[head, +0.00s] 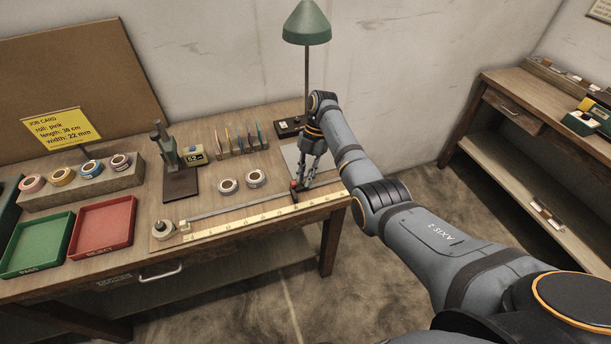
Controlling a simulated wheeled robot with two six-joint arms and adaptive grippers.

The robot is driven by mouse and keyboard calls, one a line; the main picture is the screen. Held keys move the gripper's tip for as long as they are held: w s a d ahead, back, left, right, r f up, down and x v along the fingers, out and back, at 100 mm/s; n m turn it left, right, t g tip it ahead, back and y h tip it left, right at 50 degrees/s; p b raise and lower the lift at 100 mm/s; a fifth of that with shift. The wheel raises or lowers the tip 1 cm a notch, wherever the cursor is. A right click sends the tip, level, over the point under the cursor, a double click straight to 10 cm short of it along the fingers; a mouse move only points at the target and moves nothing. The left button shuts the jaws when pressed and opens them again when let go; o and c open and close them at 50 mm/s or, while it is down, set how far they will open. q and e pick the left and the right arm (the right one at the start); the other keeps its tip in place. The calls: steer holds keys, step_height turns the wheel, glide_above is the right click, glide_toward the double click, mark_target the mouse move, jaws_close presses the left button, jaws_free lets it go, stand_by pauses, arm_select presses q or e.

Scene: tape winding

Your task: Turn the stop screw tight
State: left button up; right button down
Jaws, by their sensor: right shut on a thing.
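My right gripper (300,179) points down over the right part of the bench, at the stop on the metal rail (240,207). It is shut on the stop screw (293,186), a small red and dark part; the fingers hide some of it. The stop sits on the rail near its right end, beside the yellow ruler (262,216). My left gripper is not in view.
A yellow job card (61,129) reads pink, 30 cm, 22 mm. Tape rolls stand on a block (84,187). Green (36,245) and red (103,225) trays lie left. A dark press-like stand (180,184), two loose rolls (242,182) and a green lamp (306,24) stand behind the rail.

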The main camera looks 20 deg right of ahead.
steer(key=c, duration=1.3)
jaws_free()
